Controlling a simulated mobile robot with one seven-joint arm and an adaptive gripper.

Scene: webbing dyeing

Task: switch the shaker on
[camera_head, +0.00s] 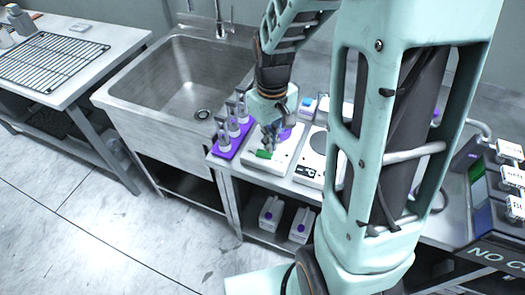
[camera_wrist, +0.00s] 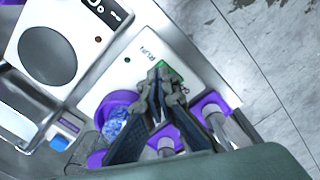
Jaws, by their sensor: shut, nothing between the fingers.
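The shaker is a white box with a sloped front in the head view (camera_head: 283,160), and it fills the middle of the wrist view (camera_wrist: 120,75). Its green switch (camera_wrist: 172,70) sits beside the printed word RUN and also shows in the head view (camera_head: 264,154). A vessel with blue contents (camera_wrist: 116,122) stands on its purple round platform (camera_wrist: 98,104). My gripper (camera_wrist: 160,72) is shut and empty. Its fingertips are over the switch and hide part of it; I cannot tell whether they touch. The switch's position is unclear.
A white device with a dark round plate (camera_wrist: 47,53) stands beside the shaker. A purple rack with bottles (camera_head: 226,150) is on its other side, close to my gripper. A steel sink (camera_head: 180,85) lies to the left. My arm hides part of the bench.

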